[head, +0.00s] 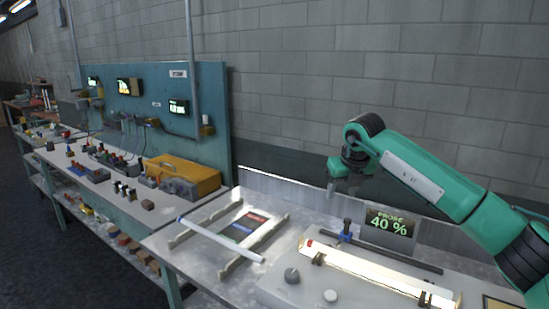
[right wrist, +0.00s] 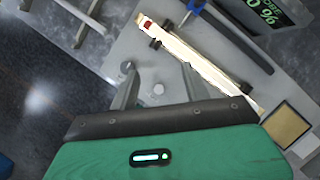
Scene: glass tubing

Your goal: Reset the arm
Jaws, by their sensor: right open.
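My right gripper (head: 337,188) is raised above the back of the bench, behind the tube fixture, with its fingers pointing down. In the right wrist view its two fingers (right wrist: 158,82) are apart with nothing between them. A brightly lit glass tube (head: 375,269) with a red mark near its left end lies across the fixture; it also shows in the right wrist view (right wrist: 190,55). A second, pale tube (head: 219,239) rests across a rack on the left. My left gripper is not in view.
A display (head: 390,224) reads "PROBE 40 %" behind the fixture. A dark rail with a blue clamp (head: 347,228) runs beside the lit tube. Two knobs (head: 292,274) sit at the fixture's front. A yellow case (head: 183,177) and several small parts stand on the left bench.

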